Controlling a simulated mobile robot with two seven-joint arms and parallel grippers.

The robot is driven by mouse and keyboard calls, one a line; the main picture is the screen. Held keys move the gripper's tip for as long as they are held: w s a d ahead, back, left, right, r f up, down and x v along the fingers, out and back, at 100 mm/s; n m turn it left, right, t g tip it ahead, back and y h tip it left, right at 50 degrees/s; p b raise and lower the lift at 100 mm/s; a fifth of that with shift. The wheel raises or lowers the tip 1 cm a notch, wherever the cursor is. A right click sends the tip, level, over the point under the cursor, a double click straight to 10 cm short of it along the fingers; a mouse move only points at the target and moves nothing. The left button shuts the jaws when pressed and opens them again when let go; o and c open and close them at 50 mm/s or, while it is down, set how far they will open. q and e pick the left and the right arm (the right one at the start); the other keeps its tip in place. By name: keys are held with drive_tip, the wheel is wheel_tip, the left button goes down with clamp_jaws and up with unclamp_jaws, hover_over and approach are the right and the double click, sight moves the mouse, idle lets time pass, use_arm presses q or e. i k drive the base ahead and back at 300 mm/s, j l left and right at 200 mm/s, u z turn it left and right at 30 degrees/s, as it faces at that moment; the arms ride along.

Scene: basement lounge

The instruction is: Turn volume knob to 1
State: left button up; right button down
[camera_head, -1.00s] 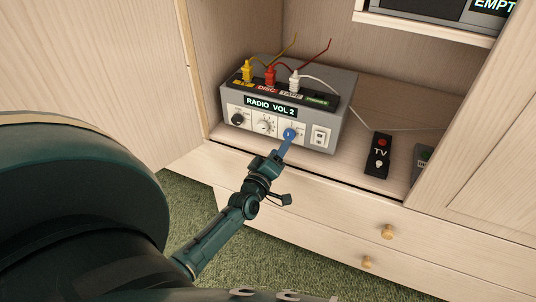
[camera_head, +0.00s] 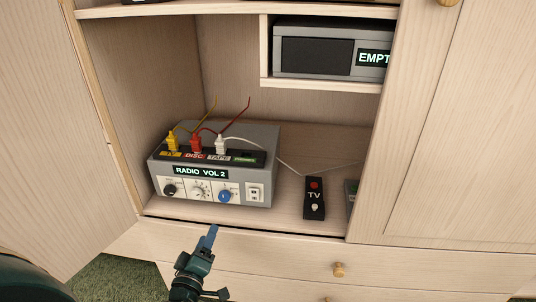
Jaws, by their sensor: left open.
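The grey radio unit (camera_head: 262,181) stands on the lower shelf of the open cabinet. Its display (camera_head: 200,172) reads "RADIO VOL 2". On its front are a black knob (camera_head: 169,190), a white dial (camera_head: 200,190) and a round blue knob (camera_head: 225,196); their small labels are too small to read. My left gripper (camera_head: 211,232) has a blue fingertip pointing up at the unit. It is open, empty, below and in front of the blue knob, apart from it. My right gripper is not in view.
A white switch (camera_head: 255,193) is right of the blue knob. Yellow, red and white plugs stand on top of the unit. A grey box reading "EMPT" (camera_head: 320,50) sits on the upper shelf. Drawers with a round handle (camera_head: 339,269) are below.

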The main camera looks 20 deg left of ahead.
sight(196, 193)
drive_tip(key=k+l, duration=0.15)
drive_tip(key=k, duration=0.35)
drive_tip(key=k+l, duration=0.15)
drive_tip(key=k, duration=0.35)
